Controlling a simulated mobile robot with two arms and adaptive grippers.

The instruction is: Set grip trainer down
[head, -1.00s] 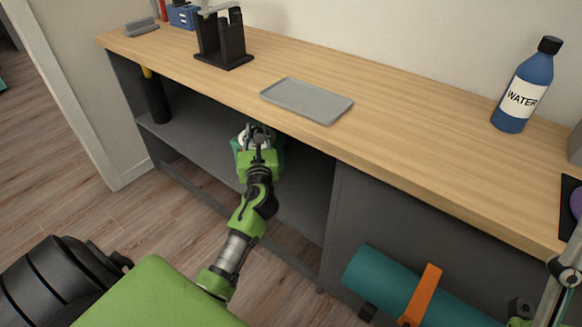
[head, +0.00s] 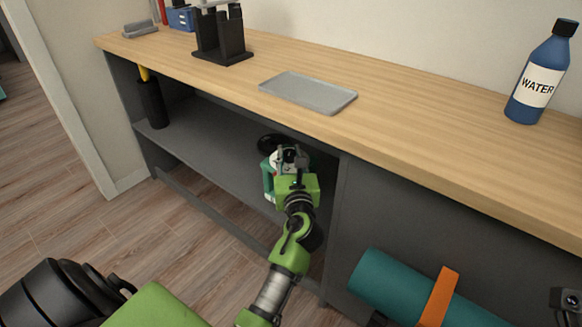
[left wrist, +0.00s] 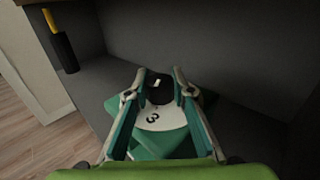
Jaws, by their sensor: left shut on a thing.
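The grip trainer shows as a teal body with a white face marked "3" in the left wrist view (left wrist: 152,119), between my left gripper's fingers. In the head view its teal side (head: 268,180) shows left of my left gripper (head: 291,158). The left gripper is shut on it, inside the open bay of the dark shelf unit. The fingers and wrist hide part of it. The grey shelf board (head: 205,140) lies around and below; I cannot tell whether the trainer touches it. My right gripper is not clearly in view.
A black round thing (head: 272,143) sits just behind the left gripper. A dark holder with a yellow item (head: 152,102) stands at the shelf's left end. Shelf between is clear. Above, the wooden top holds a grey tray (head: 308,92) and water bottle (head: 540,75).

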